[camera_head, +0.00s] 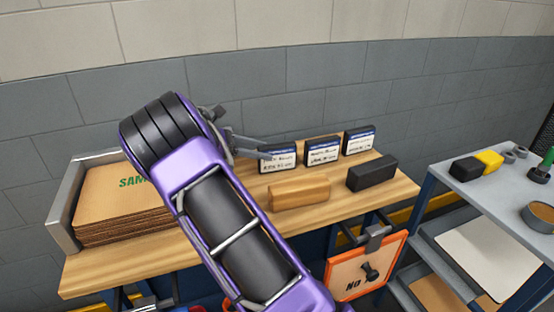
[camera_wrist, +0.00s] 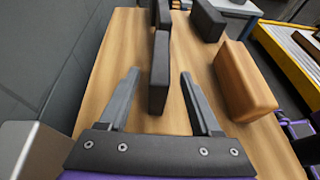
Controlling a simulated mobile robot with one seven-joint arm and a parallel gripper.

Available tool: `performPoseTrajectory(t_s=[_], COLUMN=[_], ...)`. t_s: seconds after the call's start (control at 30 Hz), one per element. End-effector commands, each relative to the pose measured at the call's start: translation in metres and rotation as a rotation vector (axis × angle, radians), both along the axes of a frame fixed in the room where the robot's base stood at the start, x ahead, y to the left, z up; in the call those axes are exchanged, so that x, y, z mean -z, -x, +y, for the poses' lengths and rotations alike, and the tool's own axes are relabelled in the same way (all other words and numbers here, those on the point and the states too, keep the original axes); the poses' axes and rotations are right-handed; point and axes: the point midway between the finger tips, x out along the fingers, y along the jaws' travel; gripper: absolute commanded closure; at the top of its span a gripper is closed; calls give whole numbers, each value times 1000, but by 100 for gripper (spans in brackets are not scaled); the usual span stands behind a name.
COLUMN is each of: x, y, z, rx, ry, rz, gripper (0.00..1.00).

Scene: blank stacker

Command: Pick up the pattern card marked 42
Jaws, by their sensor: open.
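Three dark pattern cards with white, blue-topped labels stand upright in a row on the wooden bench (camera_head: 120,262): a left card (camera_head: 278,158), a middle card (camera_head: 323,151) and a right card (camera_head: 359,141). The label print is too small to read, so I cannot tell which is marked 42. My gripper (camera_head: 257,146) is open at the left card. In the wrist view, that card's dark edge (camera_wrist: 160,72) lies between the spread fingers (camera_wrist: 160,76), with a gap on each side. The middle card (camera_wrist: 163,14) stands beyond it in line.
A tan block (camera_head: 299,193) and a black block (camera_head: 372,173) lie in front of the cards. Stacked brown cardboard sheets (camera_head: 120,200) sit in a grey holder at left. A grey wall is behind. A grey shelf cart (camera_head: 500,190) stands at right. An orange-framed sign (camera_head: 365,268) hangs in front.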

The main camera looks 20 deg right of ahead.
Motion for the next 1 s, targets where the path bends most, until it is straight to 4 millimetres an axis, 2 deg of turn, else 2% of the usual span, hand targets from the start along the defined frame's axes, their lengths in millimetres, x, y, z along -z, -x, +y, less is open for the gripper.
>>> performPoseTrajectory(t_s=[0.4, 0.67, 1.0], x=[19, 20, 20], y=[4, 4, 4], z=[-46, -49, -48], rx=[2, 0, 0], ry=[0, -1, -1], rz=[0, -1, 0], gripper=[35, 35, 94])
